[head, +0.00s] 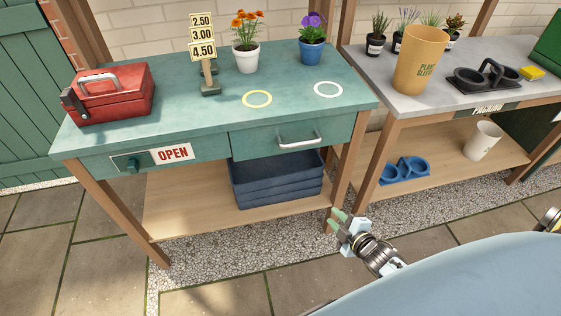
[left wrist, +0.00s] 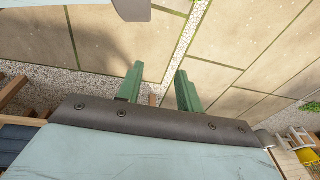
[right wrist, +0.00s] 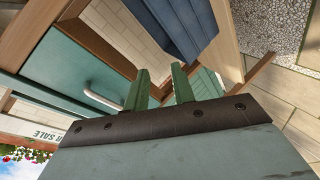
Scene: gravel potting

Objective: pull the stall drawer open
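The stall drawer (head: 262,143) is a green front under the right half of the green stall counter (head: 190,100), and it looks closed, flush with the frame. Its silver bar handle (head: 298,146) also shows in the right wrist view (right wrist: 100,97), left of the fingers. My right gripper (head: 334,219) is below and to the right of the handle, in front of the stall's right leg, apart from both. Its green fingers (right wrist: 160,69) are open and empty. My left gripper (left wrist: 158,74) is open and empty over paving; it is not identifiable in the head view.
A red toolbox (head: 108,95), price sign (head: 203,48) and two flower pots (head: 246,58) stand on the counter. A blue crate (head: 275,183) sits on the shelf below the drawer. The grey packing table (head: 430,100) stands close right. Paving in front is clear.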

